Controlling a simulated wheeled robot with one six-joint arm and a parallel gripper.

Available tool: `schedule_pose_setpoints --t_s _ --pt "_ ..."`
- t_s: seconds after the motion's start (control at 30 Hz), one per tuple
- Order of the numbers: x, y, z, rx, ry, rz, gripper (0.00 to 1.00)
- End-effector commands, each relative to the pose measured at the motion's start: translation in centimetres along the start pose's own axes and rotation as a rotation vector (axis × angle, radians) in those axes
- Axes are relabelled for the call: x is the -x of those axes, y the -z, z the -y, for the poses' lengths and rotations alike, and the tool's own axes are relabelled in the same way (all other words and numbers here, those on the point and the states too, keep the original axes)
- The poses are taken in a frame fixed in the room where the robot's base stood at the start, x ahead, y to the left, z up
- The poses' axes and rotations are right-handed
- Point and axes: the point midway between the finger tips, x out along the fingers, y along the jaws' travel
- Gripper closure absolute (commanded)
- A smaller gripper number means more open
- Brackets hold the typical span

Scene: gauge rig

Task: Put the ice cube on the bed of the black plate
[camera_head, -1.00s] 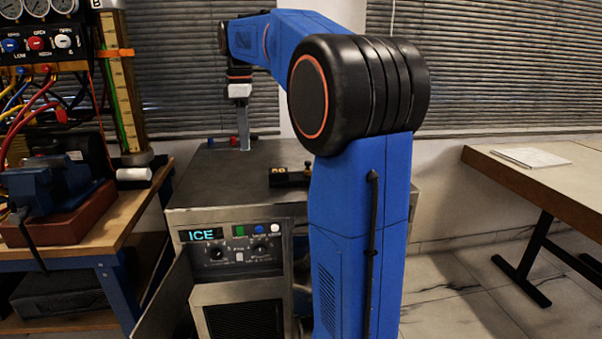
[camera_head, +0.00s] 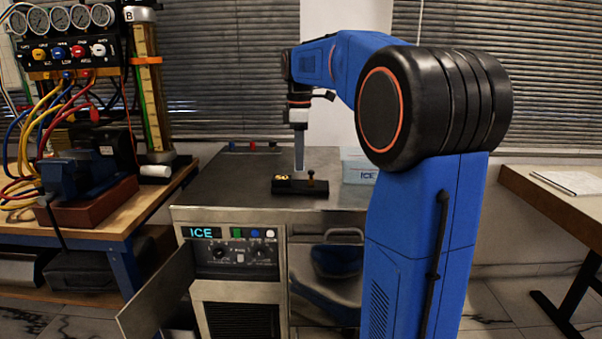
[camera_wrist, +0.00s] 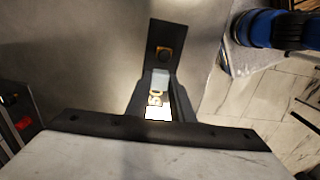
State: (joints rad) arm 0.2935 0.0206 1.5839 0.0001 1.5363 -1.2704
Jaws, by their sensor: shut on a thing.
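My gripper (camera_wrist: 161,84) is shut on a small pale, translucent block, the ice cube (camera_wrist: 160,77). In the head view my gripper (camera_head: 299,167) points down over or just behind the plate's middle. The cube is not distinct there, and I cannot tell whether it touches the plate.
A pale bin marked ICE (camera_head: 358,168) stands right of the plate. Small coloured items on a rail (camera_head: 254,147) lie at the back. The gauge rig (camera_head: 68,48) and a vise (camera_head: 80,178) are on the left bench. The steel top (camera_head: 235,180) left of the plate is clear.

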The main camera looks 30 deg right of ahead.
Motion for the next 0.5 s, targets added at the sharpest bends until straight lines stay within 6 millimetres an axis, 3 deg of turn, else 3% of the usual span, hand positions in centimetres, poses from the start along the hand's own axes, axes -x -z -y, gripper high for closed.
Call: schedule_pose_setpoints --t_s 0.33,0.5 --pt "-3.7 0.0 0.1 0.0 0.002 0.001 1.0" --pt "-4.3 0.0 0.0 0.0 0.0 0.0 1.0"
